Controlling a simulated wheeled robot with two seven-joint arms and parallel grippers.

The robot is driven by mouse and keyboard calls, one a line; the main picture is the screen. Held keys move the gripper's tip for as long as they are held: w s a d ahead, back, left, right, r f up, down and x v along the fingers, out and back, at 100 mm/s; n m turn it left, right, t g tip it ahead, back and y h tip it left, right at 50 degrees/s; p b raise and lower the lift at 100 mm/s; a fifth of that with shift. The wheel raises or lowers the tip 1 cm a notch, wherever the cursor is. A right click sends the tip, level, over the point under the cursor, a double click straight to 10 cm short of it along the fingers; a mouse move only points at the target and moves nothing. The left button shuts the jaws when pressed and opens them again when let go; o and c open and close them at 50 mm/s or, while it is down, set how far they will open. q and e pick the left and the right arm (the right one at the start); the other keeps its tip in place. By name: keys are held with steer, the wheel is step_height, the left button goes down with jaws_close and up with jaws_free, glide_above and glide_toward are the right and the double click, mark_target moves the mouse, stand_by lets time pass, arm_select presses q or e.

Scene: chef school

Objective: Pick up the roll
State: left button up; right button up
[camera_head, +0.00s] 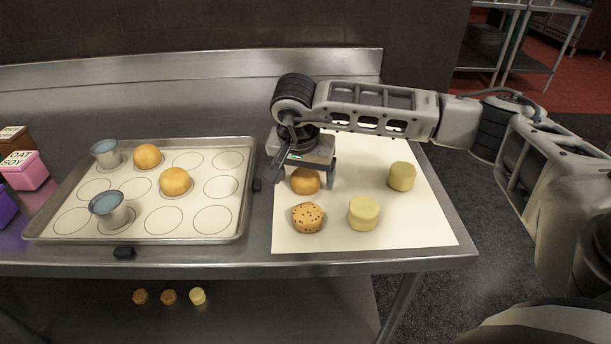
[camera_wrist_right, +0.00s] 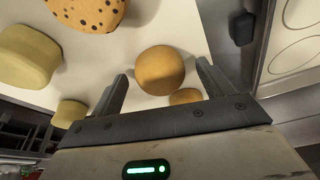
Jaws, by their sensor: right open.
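A round golden-brown roll (camera_head: 305,181) lies on the cream mat (camera_head: 384,240), below my right gripper in the head view. The roll also shows in the right wrist view (camera_wrist_right: 160,70), in front of the gap between the two fingers. My right gripper (camera_head: 303,178) is open and points down over it; the fingers are on either side, and I cannot tell whether they touch it. Two similar rolls sit on the circle-marked tray, one farther back (camera_head: 147,156) and one nearer (camera_head: 174,181). My left gripper does not show.
A seeded bun (camera_head: 307,217) and two pale cylindrical pieces, one near (camera_head: 364,213) and one farther right (camera_head: 402,176), share the mat. Two metal cups (camera_head: 109,208) stand on the tray (camera_head: 241,200). Small boxes (camera_head: 24,171) are at the left. Small items (camera_head: 168,296) lie on the lower shelf.

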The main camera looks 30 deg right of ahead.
steer(key=shift+f, duration=0.2)
steer(key=c, duration=1.1)
